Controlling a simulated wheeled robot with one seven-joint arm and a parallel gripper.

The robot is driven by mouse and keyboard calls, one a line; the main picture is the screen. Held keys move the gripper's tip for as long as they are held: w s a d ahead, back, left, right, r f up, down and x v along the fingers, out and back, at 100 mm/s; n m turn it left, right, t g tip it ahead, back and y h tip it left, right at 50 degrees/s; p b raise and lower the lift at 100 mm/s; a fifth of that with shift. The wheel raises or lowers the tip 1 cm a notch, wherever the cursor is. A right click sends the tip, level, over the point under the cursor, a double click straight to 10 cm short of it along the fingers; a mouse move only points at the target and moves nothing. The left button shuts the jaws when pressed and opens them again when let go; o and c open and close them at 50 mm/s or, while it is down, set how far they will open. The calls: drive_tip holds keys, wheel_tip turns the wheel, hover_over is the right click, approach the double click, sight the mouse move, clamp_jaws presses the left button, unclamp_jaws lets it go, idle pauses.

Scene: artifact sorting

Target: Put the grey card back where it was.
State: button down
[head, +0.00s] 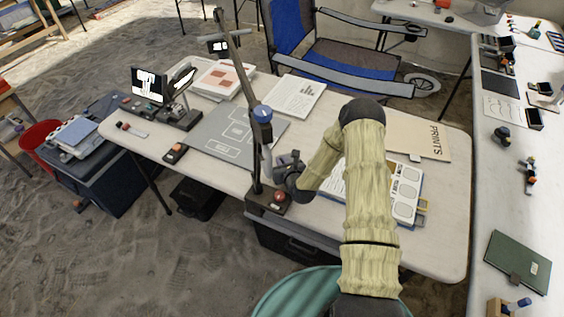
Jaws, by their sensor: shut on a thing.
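My gripper (279,168) is at the front edge of the white table, beside the dark upright post with a blue clamp (262,113). It is shut on a thin, pale grey piece (267,160), seen nearly edge-on between the gripper and the post. This looks like the grey card, but its face is not visible and it is too small to be sure. A grey board with white outlined boxes (213,123) lies flat on the table, left of the post. I cannot tell whether the held piece touches the post.
The post's base (268,201) has a red knob. A white printed sheet (295,97), a folder marked PRINTS (415,138) and a white panel (404,205) partly behind my arm lie on the table (440,240). Small screens (147,84) stand at left. A blue chair (340,62) stands behind.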

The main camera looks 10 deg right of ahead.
drive_tip(key=shift+f, duration=0.15)
drive_tip(key=c, duration=1.5)
unclamp_jaws()
drive_tip(key=shift+c, duration=0.2)
drive_tip(key=shift+r, duration=0.2)
drive_tip(key=b+v, duration=0.1)
drive_tip(key=v, duration=1.1)
drive_tip(key=shift+r, duration=0.1)
